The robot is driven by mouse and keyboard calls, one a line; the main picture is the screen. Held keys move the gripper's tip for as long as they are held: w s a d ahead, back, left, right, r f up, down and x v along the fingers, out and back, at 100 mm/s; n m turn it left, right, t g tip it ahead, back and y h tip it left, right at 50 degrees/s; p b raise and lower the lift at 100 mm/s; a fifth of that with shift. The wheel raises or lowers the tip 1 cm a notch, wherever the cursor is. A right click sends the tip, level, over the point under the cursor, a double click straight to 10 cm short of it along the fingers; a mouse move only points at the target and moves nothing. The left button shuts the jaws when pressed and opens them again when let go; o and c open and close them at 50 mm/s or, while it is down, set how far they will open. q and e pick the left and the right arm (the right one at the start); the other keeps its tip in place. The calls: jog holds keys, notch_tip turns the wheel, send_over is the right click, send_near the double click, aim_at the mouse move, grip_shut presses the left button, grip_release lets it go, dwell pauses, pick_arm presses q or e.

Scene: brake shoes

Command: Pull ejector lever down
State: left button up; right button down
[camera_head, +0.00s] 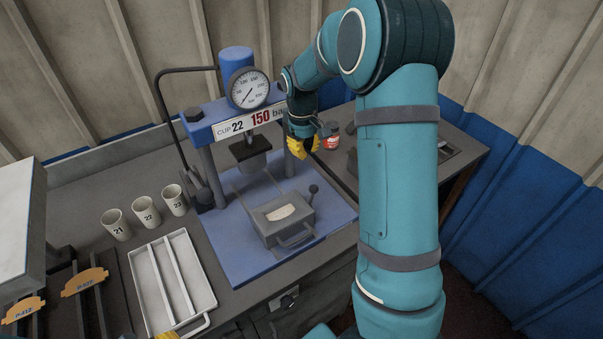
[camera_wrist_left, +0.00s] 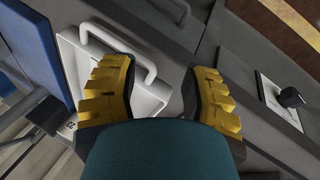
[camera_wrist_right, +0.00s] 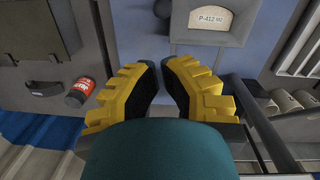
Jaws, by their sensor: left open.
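A dark ball-knobbed lever (camera_head: 313,188), the likely ejector lever, stands up at the right side of the grey mould (camera_head: 268,228) on the blue press base in the head view. My right gripper (camera_head: 306,151) is above and behind this lever, by the press's right column, apart from it. In the right wrist view its fingertips (camera_wrist_right: 160,65) nearly meet with nothing seen between them; a dark knob shape (camera_wrist_right: 162,8), maybe the lever, shows beyond. My left gripper (camera_wrist_left: 163,65) is open over the white tray's handle (camera_wrist_left: 115,40); whether they touch is unclear.
A red can (camera_head: 330,140) stands at right. A black knob (camera_wrist_left: 290,97) is on the bench front.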

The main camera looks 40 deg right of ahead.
jog(key=shift+f, duration=0.1)
pick_arm(q)
jog(key=shift+f, duration=0.15)
pick_arm(e)
send_over(312, 198)
jog(key=w, duration=0.3)
notch_tip(312, 198, down, 10)
jog(key=shift+w+d, duration=0.15)
jog(key=shift+d, duration=0.2)
pick_arm(q)
jog(key=shift+f, duration=0.1)
